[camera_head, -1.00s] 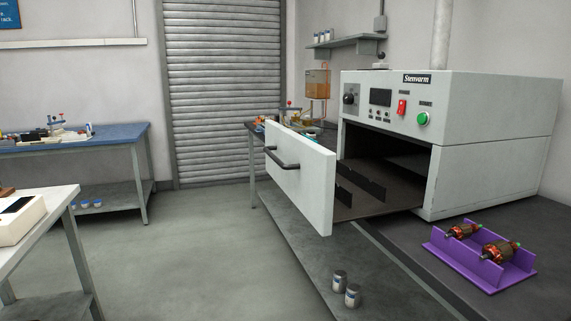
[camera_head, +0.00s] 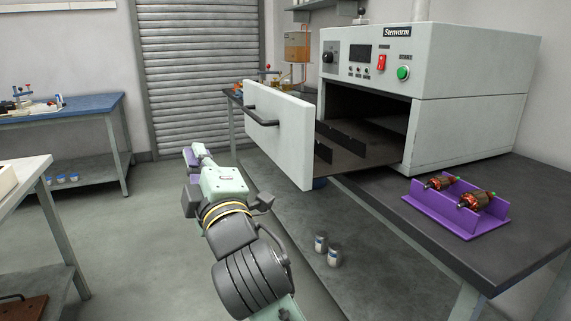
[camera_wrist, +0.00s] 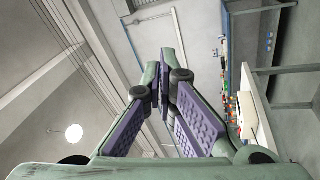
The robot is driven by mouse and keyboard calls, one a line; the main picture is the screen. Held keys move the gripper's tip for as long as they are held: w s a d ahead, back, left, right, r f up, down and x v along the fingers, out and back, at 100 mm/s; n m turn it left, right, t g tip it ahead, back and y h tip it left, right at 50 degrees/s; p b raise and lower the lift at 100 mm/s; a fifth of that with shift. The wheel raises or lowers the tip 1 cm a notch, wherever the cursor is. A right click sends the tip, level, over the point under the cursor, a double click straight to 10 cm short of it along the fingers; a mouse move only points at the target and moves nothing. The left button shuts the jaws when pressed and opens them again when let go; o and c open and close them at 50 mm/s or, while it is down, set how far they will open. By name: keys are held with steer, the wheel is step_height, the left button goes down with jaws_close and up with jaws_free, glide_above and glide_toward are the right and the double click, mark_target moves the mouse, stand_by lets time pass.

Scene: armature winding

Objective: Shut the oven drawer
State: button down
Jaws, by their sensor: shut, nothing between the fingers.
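The grey oven (camera_head: 470,85) stands on the dark bench, and its drawer (camera_head: 285,130) is pulled well out toward the left. The drawer's white front panel carries a dark bar handle (camera_head: 258,116). The drawer's dark tray floor shows between the front panel and the oven opening. My gripper (camera_head: 192,157) is left of the drawer front and lower than the handle in the head view, apart from it. Its purple-padded fingers show in the wrist view (camera_wrist: 165,80), shut and empty. The drawer is out of the wrist view.
A purple holder (camera_head: 425,204) with two copper-wound armatures sits on the bench right of the drawer. Two small cans (camera_head: 328,251) stand on the shelf below. A blue-topped table (camera_head: 60,110) stands at the far left. The floor between is open.

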steer(key=w+d+f+g+h, duration=0.1)
steer(key=d+f+h, duration=0.25)
steer(key=d, duration=0.35)
steer(key=w+d+f+h, duration=0.1)
steer(key=d+f+h, duration=0.25)
steer(key=d, duration=0.35)
steer(key=w+d+p, duration=0.2)
steer(key=w+p, duration=0.5)
steer(key=w, duration=0.4)
steer(key=shift+d+r+m, duration=0.3)
steer(key=shift+d+r, duration=0.1)
steer(key=shift+w+d, duration=0.1)
